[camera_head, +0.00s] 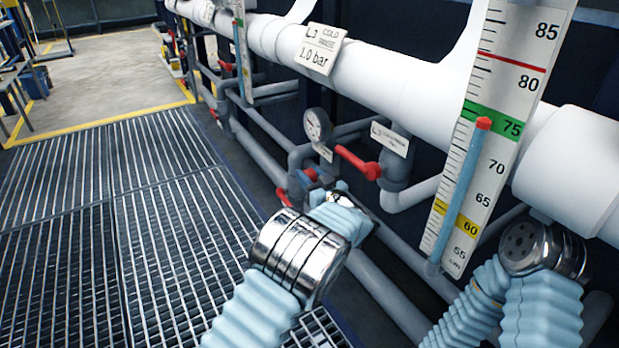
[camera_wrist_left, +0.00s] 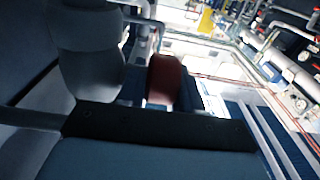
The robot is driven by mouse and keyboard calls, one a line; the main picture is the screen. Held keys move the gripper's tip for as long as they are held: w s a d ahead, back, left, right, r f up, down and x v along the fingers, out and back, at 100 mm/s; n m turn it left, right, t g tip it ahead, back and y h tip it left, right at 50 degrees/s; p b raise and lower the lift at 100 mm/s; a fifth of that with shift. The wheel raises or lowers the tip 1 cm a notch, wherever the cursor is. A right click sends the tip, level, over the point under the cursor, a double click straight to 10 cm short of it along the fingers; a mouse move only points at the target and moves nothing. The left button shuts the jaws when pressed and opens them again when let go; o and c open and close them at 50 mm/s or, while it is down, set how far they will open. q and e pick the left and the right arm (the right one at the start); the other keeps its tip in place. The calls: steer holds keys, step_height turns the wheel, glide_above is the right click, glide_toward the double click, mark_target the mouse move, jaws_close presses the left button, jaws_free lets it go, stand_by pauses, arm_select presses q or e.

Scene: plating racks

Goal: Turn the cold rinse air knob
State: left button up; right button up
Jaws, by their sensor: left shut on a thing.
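The sign reading "L3 cold rinse 1.0 bar" (camera_head: 320,48) hangs on the thick white pipe. Below it a round gauge (camera_head: 317,124) sits on grey pipework. My left gripper (camera_head: 316,181) is at the pipework under the gauge, largely hidden behind its own wrist. It is shut on a small red knob (camera_head: 306,176). In the left wrist view the dark red knob (camera_wrist_left: 163,80) shows beyond the dark edge of the gripper, and the fingertip contact is hard to make out. My right arm shows at the lower right, but its gripper is out of view.
A red lever (camera_head: 357,162) with a small label sits just right of the gauge. Another red handle (camera_head: 284,197) is left of my gripper. A tall level scale (camera_head: 497,120) stands at the right. Open floor grating (camera_head: 110,220) lies to the left.

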arm_select(q)
steer(key=shift+f+t+y+b, duration=0.2)
steer(key=shift+t+y+b, duration=0.35)
steer(key=shift+t, duration=0.25)
steer(key=shift+s+d+t+y, duration=0.1)
steer(key=shift+s+t+y, duration=0.05)
steer(key=shift+t+y, duration=1.35)
steer(key=shift+t, duration=0.4)
steer(key=shift+h, duration=0.25)
steer(key=o, duration=0.7)
steer(key=shift+r, duration=0.1)
steer(key=p+v, duration=0.1)
steer(key=v, duration=1.3)
